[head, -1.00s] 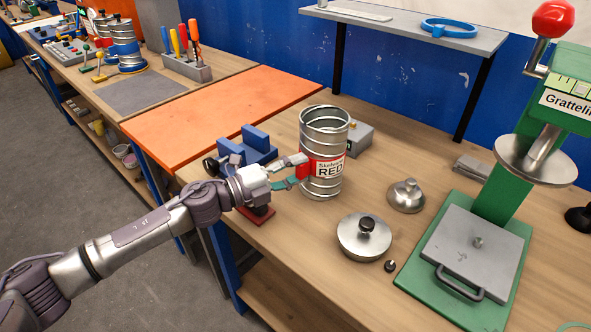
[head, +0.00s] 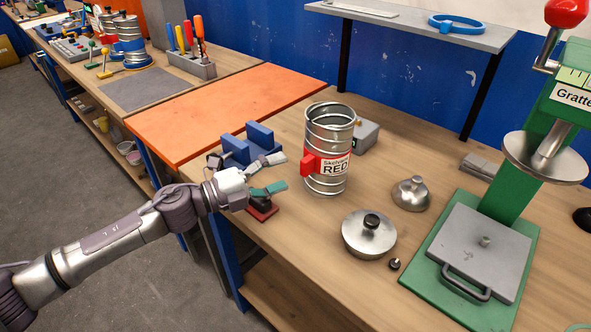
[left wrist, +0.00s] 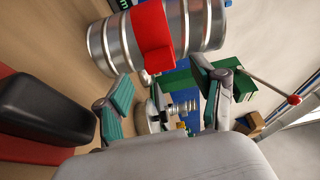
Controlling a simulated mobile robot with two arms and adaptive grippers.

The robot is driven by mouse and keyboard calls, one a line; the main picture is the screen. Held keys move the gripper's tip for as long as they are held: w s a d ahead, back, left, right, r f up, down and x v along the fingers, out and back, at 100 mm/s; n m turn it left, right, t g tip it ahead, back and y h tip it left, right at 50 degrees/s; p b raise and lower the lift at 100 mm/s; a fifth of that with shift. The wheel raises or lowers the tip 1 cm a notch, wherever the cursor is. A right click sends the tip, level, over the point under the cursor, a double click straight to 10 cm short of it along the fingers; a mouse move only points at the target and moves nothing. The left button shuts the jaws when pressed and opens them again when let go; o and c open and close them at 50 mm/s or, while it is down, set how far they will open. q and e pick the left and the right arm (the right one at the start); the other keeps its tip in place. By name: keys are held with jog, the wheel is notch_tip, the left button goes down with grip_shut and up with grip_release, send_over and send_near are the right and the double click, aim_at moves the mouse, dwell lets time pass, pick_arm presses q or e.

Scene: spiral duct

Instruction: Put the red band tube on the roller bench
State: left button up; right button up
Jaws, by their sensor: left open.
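The red band tube (head: 328,165), a ribbed metal cylinder with a red label reading RED and a red block on its left side, stands upright on the wooden bench. It also shows in the left wrist view (left wrist: 198,25), close by, with its red band and block. My left gripper (head: 272,174) is open and empty, left of the tube and apart from it. Its two fingers show in the left wrist view (left wrist: 168,97). I cannot tell for sure which thing is the roller bench. My right gripper is not in view.
A blue fixture (head: 247,146) stands behind my left gripper. A grey box (head: 365,136) is behind the tube. A lidded metal pot (head: 368,236) and a metal dome (head: 411,194) lie in front and right. A green press (head: 500,215) stands at right. An orange mat (head: 225,110) is bare.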

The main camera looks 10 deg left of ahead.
pick_arm(q)
jog(key=b+v, duration=0.1)
jog(key=v, duration=0.4)
jog(key=shift+f, duration=0.15)
jog(key=shift+s+a+r, duration=0.2)
jog(key=shift+s+a, duration=0.25)
jog(key=shift+a, duration=0.1)
